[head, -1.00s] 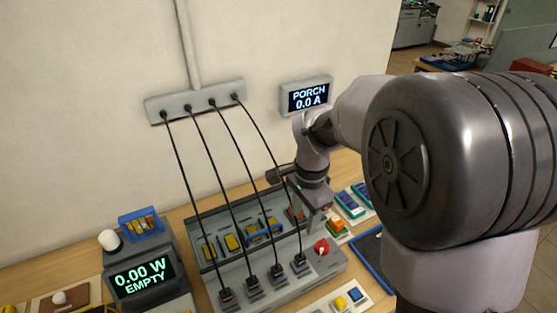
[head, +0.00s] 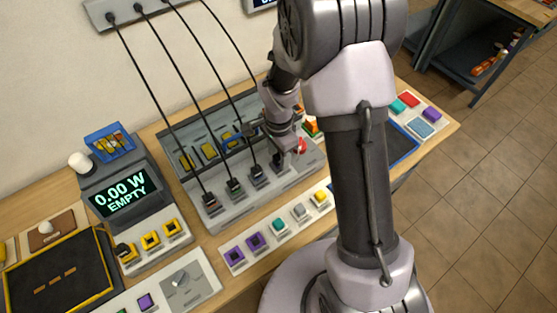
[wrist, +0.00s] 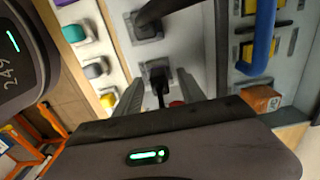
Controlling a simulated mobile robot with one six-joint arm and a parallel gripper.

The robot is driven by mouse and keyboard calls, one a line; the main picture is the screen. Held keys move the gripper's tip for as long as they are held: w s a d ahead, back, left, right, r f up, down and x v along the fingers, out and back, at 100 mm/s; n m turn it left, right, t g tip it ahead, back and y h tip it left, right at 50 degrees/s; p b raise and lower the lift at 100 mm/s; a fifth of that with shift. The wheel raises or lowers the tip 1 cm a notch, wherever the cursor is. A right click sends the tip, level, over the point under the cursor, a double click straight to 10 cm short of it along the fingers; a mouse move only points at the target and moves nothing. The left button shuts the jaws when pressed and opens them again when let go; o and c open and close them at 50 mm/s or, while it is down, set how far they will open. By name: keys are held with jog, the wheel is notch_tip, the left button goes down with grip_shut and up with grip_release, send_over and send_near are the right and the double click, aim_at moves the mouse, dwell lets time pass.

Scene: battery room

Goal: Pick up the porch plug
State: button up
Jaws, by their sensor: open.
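Several black plugs with black cables stand in a row on the grey panel (head: 222,219). No label on them can be read, so I cannot tell which is the porch plug. The rightmost plug (head: 278,158) is close to my gripper (head: 290,154), partly hidden by it. In the wrist view, a black plug (wrist: 156,72) shows between the two open fingers of my gripper (wrist: 160,94). Nothing is held. A neighbouring plug (wrist: 148,26) sits above it in that view. How deep the fingers reach around the plug is unclear.
A blue handle (wrist: 262,38) and a red knob (head: 301,146) are near my gripper. The cables rise to a grey wall strip (head: 104,19). A display (head: 124,195) reads 0.00 W EMPTY. Coloured buttons line the bench front.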

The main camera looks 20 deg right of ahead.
grip_shut()
jog(key=shift+r, duration=0.1)
